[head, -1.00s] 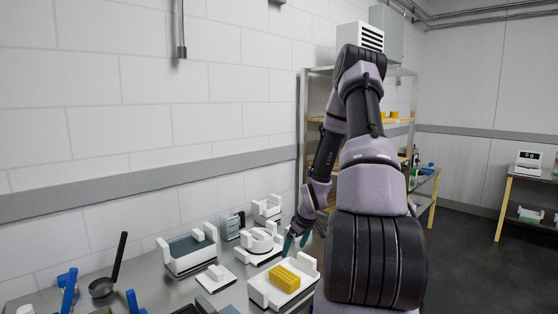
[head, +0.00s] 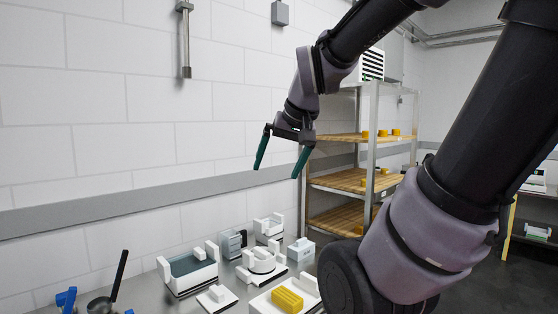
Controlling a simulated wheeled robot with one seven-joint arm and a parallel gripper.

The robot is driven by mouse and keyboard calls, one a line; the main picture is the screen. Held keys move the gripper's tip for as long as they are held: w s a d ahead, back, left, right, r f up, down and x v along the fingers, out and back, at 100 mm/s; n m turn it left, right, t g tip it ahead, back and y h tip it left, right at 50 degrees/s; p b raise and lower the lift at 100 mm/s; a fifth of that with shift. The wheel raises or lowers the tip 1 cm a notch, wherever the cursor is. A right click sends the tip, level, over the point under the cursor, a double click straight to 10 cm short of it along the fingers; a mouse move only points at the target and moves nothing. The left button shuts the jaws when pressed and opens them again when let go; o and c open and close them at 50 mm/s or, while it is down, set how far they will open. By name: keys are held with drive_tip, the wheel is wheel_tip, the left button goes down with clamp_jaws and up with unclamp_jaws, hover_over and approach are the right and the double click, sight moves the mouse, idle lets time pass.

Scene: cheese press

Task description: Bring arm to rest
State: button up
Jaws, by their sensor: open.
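My gripper (head: 281,165) is open and empty in the head view. Its two green fingers are spread and point down. It hangs in the air well above the steel table, in front of the white wall and left of the shelf rack. My arm reaches up from the right side and bends over at the top. Nothing touches the fingers.
Below, the steel table (head: 158,305) bears a white tray (head: 258,302) with a yellow block (head: 287,300), a grey-lined white box (head: 190,272) and other white parts. A rack (head: 345,180) with wooden shelves and yellow pieces stands behind my arm. A metal rod (head: 185,45) hangs on the wall.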

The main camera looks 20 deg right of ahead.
drive_tip(key=shift+m+y, duration=0.3)
drive_tip(key=shift+y, duration=0.2)
drive_tip(key=s, duration=0.1)
drive_tip(key=s+a+r, duration=0.1)
drive_tip(key=s, duration=0.2)
drive_tip(key=shift+a+r, duration=0.3)
